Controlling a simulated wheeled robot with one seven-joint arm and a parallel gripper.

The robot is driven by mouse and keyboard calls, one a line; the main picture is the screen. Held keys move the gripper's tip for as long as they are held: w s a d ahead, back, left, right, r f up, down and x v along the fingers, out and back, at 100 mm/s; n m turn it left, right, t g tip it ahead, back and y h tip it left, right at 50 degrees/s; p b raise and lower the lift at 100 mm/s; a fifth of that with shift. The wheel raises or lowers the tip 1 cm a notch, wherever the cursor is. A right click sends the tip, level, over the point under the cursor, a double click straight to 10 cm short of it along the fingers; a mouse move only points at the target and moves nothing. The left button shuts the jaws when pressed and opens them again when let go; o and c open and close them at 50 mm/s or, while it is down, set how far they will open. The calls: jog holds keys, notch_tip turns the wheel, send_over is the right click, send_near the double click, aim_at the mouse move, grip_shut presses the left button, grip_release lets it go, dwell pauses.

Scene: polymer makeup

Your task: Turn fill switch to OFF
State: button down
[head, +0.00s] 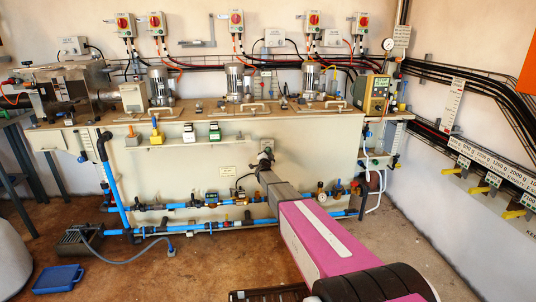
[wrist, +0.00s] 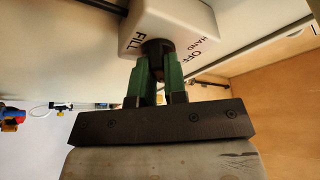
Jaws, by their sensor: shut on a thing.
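The fill switch is a white box (wrist: 185,18) with a dark round knob (wrist: 157,47), at the top of the wrist view. The word FILL is printed left of the knob, and OFF and HAND are printed to its right. My gripper (wrist: 157,72) has its green fingers shut on the knob from both sides. The fingers hide much of the knob, so I cannot tell which word it points at.
The long cream bench (head: 200,165) stands behind my arm. Blue pipes (head: 180,207) run low along its front. A blue tray (head: 58,278) lies on the brown floor at left.

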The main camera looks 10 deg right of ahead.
jog(key=shift+n, duration=0.5)
jog(key=n+t+y, duration=0.1)
jog(key=n+y, duration=0.1)
jog(key=n, duration=0.2)
jog(key=n+y, duration=0.1)
jog(key=n, duration=0.3)
jog(key=n+t+y, duration=0.1)
jog(key=n+y, duration=0.1)
jog(key=n, duration=0.2)
jog(key=shift+d+f+t+y, duration=0.1)
jog(key=shift+d+t+y, duration=0.05)
jog(key=shift+t+y, duration=0.15)
jog(key=shift+n, duration=0.4)
jog(key=c, duration=1.2)
grip_release()
jog(key=shift+o, duration=0.2)
jog(key=v, duration=1.1)
jog(key=shift+d, duration=0.1)
